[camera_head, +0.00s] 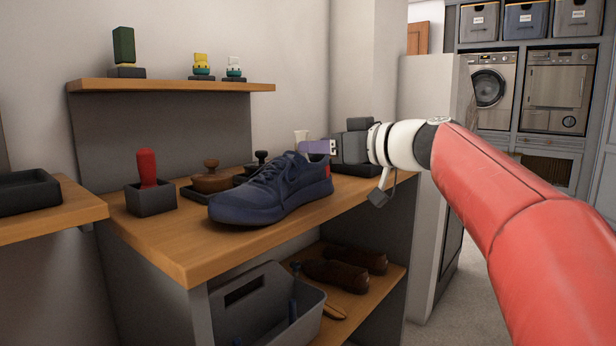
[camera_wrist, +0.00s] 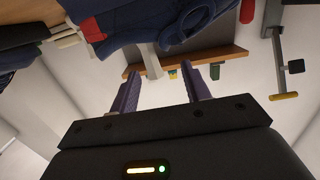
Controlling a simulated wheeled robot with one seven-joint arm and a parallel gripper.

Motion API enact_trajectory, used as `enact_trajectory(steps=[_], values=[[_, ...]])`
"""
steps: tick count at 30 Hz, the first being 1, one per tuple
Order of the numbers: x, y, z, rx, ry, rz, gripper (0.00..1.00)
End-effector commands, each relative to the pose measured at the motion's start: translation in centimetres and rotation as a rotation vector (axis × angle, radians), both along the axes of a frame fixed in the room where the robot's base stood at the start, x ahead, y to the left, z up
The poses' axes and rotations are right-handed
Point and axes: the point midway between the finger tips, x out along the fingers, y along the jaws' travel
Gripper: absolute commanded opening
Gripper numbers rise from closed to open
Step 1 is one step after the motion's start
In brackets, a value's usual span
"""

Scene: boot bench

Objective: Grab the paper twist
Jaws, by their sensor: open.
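A pale, tapered piece, which looks like the paper twist (camera_head: 301,137), stands behind the navy shoe (camera_head: 272,190) on the bench top. In the wrist view the pale twist (camera_wrist: 151,62) shows beyond and between my fingertips, nearer the left finger. My gripper (camera_head: 314,147) reaches in from the right, level above the bench, just behind the shoe's heel. Its purple fingers (camera_wrist: 163,72) are apart, with nothing visibly held. The twist's lower part is hidden by the shoe and my fingers in the head view.
The shoe stands close in front of my gripper. Brown-handled brushes (camera_head: 211,178) and a red-handled item in a dark box (camera_head: 150,197) sit to the left on the bench (camera_head: 180,240). A wall shelf (camera_head: 170,86) holds small figures. A grey bin (camera_head: 265,310) stands below.

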Motion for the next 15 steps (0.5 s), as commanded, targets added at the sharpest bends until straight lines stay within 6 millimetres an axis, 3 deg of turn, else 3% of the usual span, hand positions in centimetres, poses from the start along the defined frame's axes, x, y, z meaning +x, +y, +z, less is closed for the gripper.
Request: enact_trajectory(steps=[6,15], values=[[1.9,0.3,2.1,0.035,-0.101,0.024,0.47],[3.9,3.2,1.9,0.035,-0.099,0.026,0.47]])
